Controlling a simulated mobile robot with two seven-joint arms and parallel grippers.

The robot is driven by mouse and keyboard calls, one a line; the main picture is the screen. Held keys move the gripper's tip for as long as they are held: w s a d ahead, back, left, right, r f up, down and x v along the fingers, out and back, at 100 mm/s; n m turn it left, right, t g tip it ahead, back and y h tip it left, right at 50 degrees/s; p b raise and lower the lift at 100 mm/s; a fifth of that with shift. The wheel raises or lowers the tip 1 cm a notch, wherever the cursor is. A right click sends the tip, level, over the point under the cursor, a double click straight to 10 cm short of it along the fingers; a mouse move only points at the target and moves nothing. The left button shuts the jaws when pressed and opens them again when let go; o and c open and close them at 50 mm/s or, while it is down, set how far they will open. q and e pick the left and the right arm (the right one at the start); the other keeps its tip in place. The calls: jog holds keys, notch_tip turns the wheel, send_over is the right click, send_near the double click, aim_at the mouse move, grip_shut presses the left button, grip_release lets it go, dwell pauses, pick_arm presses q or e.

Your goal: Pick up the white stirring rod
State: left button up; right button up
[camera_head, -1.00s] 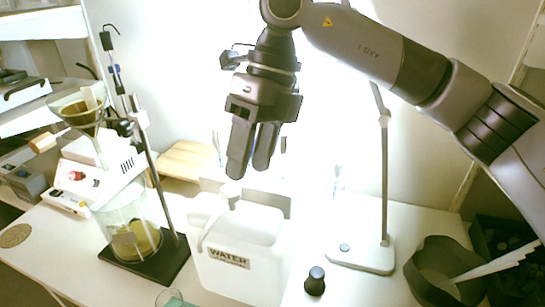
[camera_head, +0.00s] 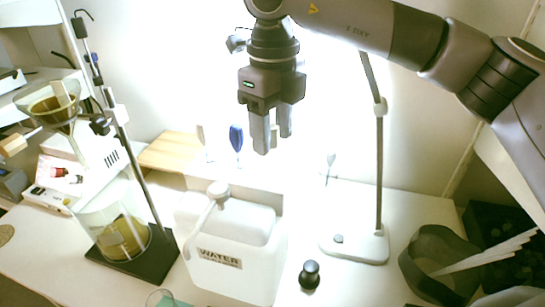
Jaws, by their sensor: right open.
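My right gripper (camera_head: 272,140) hangs pointing down above and behind the white water container, with its two fingers apart and nothing between them. Several slim upright items stand behind the container in the glare: a pale one (camera_head: 200,140), a blue-headed one (camera_head: 236,140), and a pale one partly hidden by my fingers. A thin whitish one (camera_head: 331,162) stands apart to the right of the gripper. I cannot tell for sure which is the white stirring rod. My left gripper is not in view.
The white container (camera_head: 255,262) marked WATER stands at the front. A lamp stand (camera_head: 379,170) rises to the right. A clamp stand (camera_head: 138,165), a funnel (camera_head: 52,104) and a glass vessel (camera_head: 115,225) are at left. A dark bin (camera_head: 425,262) is at right.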

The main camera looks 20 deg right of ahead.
grip_shut()
notch_tip(320, 180, up, 10)
dwell(0.6)
jog(key=shift+f, duration=0.1)
